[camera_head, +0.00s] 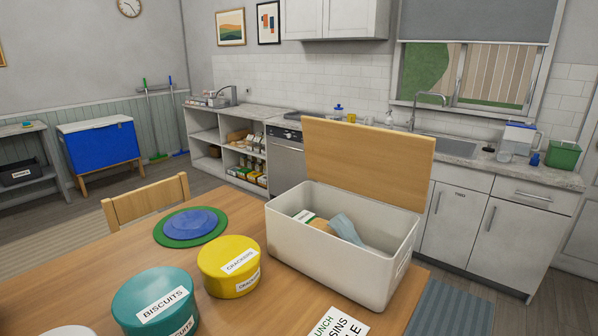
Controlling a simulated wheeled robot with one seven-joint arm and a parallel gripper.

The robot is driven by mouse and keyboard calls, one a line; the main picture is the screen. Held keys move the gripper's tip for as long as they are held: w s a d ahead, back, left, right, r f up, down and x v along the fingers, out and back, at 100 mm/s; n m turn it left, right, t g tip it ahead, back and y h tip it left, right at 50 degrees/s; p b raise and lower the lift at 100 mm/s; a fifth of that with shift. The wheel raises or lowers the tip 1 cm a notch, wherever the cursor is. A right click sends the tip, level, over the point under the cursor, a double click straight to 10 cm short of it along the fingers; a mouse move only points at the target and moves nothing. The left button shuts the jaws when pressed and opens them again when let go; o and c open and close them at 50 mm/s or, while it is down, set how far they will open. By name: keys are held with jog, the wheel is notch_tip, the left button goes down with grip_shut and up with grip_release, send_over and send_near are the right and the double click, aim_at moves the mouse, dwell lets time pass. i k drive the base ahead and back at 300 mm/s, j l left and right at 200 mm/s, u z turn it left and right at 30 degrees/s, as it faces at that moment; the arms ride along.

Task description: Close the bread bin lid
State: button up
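The bread bin (335,258) is a white rectangular box on the wooden table, right of the middle of the head view. Its wooden lid (368,160) stands up, tilted slightly, along the bin's far edge, so the bin is open. Inside the bin lie a light blue cloth-like item (346,229), a tan item and a small white and green packet (304,216). The lower parts of these contents are hidden by the bin's front wall. My gripper is not in view.
On the table (240,308) stand a yellow crackers tin (215,259) and a teal biscuits tin (140,292), left of the bin. Blue and green round mats (163,236) lie behind them. A printed box (337,322) is at the front edge. A chair (146,197) stands behind the table.

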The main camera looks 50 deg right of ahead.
aim_at(394, 167)
jog(key=l+u, duration=0.2)
jog(key=l, duration=0.3)
jog(key=l+u, duration=0.25)
jog(key=l, duration=0.3)
jog(key=l+u, duration=0.2)
jog(key=l, duration=0.35)
jog(key=k+l+u, duration=0.1)
jog(key=l+u, duration=0.15)
jog(key=l, duration=0.25)
jog(key=k+l+u, duration=0.2)
jog(key=l, duration=0.25)
jog(key=k+l, duration=0.1)
jog(key=l, duration=0.35)
jog(key=k+l, duration=0.1)
jog(key=l, duration=0.35)
jog(key=k+l, duration=0.15)
jog(key=l, duration=0.25)
jog(key=k+l, duration=0.1)
jog(key=l, duration=0.35)
jog(key=k+l, duration=0.1)
jog(key=l, duration=0.35)
jog(key=u, duration=0.05)
